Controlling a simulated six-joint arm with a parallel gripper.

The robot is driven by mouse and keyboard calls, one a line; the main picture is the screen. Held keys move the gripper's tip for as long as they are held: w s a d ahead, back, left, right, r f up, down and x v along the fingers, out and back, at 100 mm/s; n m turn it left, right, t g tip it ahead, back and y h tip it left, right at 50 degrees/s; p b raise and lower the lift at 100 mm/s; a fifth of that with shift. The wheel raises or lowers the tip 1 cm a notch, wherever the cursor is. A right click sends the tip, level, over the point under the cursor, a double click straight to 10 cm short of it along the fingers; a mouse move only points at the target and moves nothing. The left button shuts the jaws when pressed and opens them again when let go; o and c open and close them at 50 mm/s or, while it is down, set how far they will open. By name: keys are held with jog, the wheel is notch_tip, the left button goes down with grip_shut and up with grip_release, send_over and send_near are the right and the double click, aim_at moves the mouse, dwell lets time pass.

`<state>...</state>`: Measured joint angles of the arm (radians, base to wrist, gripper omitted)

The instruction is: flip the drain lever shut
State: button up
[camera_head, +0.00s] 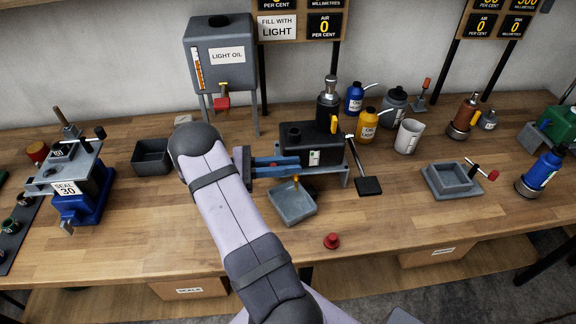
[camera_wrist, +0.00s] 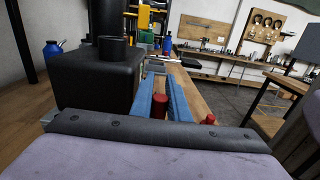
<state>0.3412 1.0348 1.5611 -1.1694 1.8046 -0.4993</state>
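The black reservoir (camera_head: 300,137) stands on a grey stand at the bench's middle. A small brass-coloured drain fitting (camera_head: 296,181) shows under its front edge, above a grey tray (camera_head: 292,203). My gripper (camera_head: 299,164) has blue fingers and lies level along the reservoir's front, pointing right. In the wrist view my gripper (camera_wrist: 163,80) is open, with a red upright piece (camera_wrist: 159,105) between the fingers, apparently the drain lever's grip. I cannot tell whether a finger touches it. The head view does not show the lever clearly. The reservoir (camera_wrist: 97,80) stands close at the left there.
A black-footed tool (camera_head: 368,186) stands just right of the reservoir. A loose red cap (camera_head: 331,241) lies near the bench's front. Bottles and a white cup (camera_head: 408,136) stand behind right. A light oil tank (camera_head: 222,55) stands behind my arm.

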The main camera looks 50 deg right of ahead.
jog(key=shift+o, duration=0.7)
jog(key=shift+w+a+f+b, duration=0.1)
jog(key=shift+w+a+b, duration=0.15)
jog(key=shift+w+b, duration=0.15)
jog(key=b+v, duration=0.2)
jog(key=v, duration=0.4)
jog(key=shift+a+b, duration=0.2)
jog(key=shift+b, duration=0.1)
jog(key=shift+w, duration=0.2)
